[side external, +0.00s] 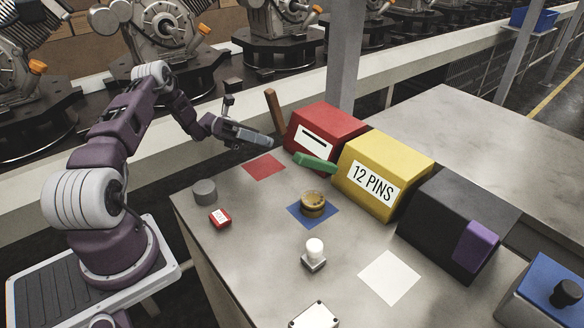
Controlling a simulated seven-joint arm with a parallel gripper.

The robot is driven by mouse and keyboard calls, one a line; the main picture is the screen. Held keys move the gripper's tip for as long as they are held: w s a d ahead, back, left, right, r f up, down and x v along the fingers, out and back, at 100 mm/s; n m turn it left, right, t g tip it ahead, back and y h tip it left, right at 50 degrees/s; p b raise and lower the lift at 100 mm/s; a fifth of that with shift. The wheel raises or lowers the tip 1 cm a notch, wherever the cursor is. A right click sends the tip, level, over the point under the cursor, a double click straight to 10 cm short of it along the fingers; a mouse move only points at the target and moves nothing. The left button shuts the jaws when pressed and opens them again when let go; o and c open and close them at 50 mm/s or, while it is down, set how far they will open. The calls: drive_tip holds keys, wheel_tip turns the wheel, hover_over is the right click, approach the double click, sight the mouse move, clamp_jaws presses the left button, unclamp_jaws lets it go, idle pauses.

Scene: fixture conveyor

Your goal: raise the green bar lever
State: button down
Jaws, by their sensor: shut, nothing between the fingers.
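The green bar lever (315,161) is a short green bar at the seam between the red box (330,122) and the yellow box (385,165). It lies low and close to level, pointing to the left and toward the table's front. I cannot tell which of the two boxes it is fixed to. My gripper (270,142) is shut and empty, above the table and left of the green bar's free end, with a visible gap between them. The fingers point to the right, in front of the red box.
A brown bar (274,110) stands nearly upright left of the red box. A purple bar (477,246) hangs low at the black box (455,222). A brass-coloured round piece (312,205) sits on a blue square. The red square (263,167) below my gripper is clear.

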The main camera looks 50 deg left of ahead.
sight(317, 164)
wheel_tip(317, 164, down, 5)
drive_tip(key=x, duration=1)
drive_tip(key=w+r+n, duration=0.3)
drive_tip(key=r, duration=0.1)
drive_tip(key=shift+r+n+t+y, duration=0.1)
drive_tip(key=shift+n+t+y, duration=0.2)
drive_tip(key=shift+y, duration=0.1)
drive_tip(key=shift+s, duration=0.1)
